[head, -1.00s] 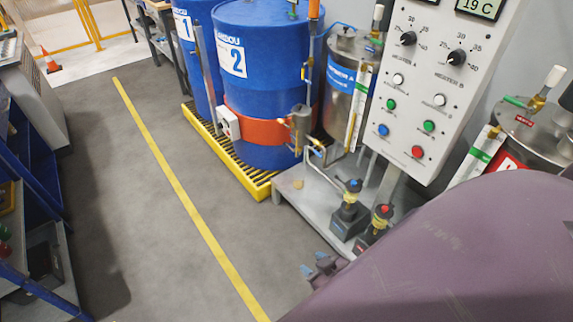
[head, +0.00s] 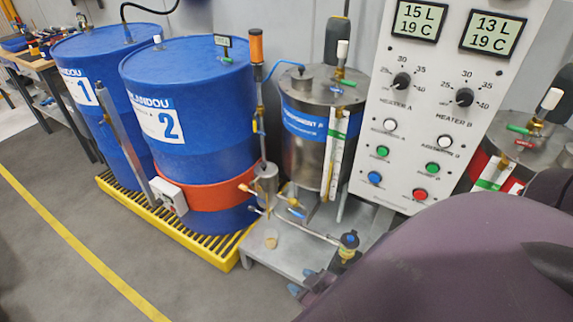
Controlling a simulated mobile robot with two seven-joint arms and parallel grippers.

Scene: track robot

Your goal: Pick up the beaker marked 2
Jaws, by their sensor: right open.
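I cannot make out a beaker with a 2 on it in the head view. The large 2 that I see is on the label of a blue drum (head: 190,75). My right gripper (head: 302,281) shows only its bluish fingertips at the platform's front edge, open, below and right of the small object. My purple right arm covers the lower right. My left gripper is out of view.
A second blue drum marked 1 (head: 75,50) stands at left, with a yellow grated pallet (head: 215,248) under the drums. A steel tank (head: 308,150) and control panel (head: 440,120) stand behind the platform. Grey floor (head: 50,260) with a yellow line is clear at left.

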